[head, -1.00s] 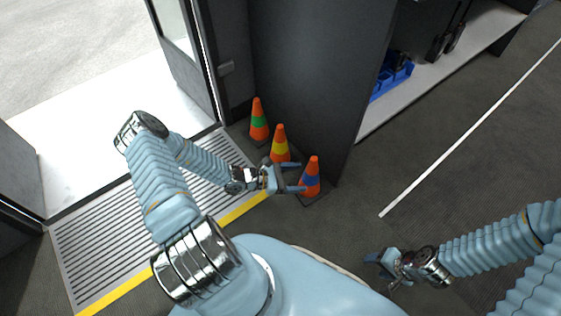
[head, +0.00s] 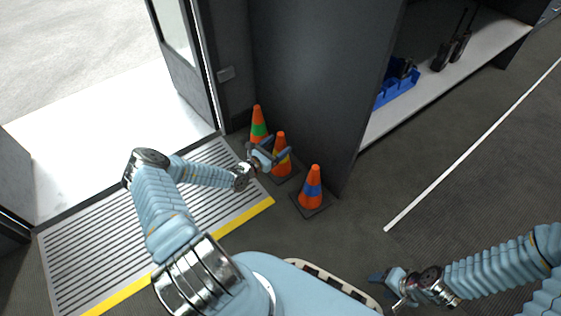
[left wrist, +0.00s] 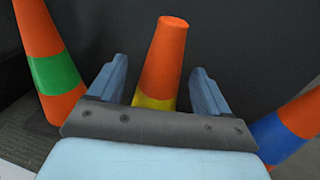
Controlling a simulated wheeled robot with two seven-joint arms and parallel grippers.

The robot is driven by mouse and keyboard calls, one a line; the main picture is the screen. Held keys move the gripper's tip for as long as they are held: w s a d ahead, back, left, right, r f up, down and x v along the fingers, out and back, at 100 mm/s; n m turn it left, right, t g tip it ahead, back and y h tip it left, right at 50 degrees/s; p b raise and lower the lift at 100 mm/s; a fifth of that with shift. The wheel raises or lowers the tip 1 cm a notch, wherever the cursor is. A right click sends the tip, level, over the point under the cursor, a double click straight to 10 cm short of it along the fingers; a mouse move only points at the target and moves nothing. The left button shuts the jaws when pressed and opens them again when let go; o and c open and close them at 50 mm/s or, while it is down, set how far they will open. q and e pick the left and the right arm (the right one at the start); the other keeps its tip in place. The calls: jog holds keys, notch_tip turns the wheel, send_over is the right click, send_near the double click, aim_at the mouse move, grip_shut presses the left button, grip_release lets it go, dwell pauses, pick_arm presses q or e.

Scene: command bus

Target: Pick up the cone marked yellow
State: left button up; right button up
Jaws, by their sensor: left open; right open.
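The cone with the yellow band (head: 281,140) stands upright between two other orange cones, beside the dark cabinet panel. My left gripper (head: 275,148) is open, with its fingers at either side of this cone. In the left wrist view the yellow-banded cone (left wrist: 166,60) rises between the two open fingers (left wrist: 160,88). Its lower part is hidden behind the gripper body, and I cannot tell whether a finger touches it. My right gripper (head: 384,284) is open and empty, low over the floor at the lower right.
A green-banded cone (head: 257,119) stands behind to the left and a blue-banded cone (head: 312,190) in front to the right, both close by. The dark panel (head: 322,90) rises behind them. A ridged step (head: 110,230) lies left. Floor (head: 350,235) to the right is clear.

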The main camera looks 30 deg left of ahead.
aim_at(284, 141)
pick_arm(q)
jog(key=b+x, duration=0.1)
jog(key=x, duration=0.3)
jog(key=shift+s+d, duration=0.1)
grip_shut()
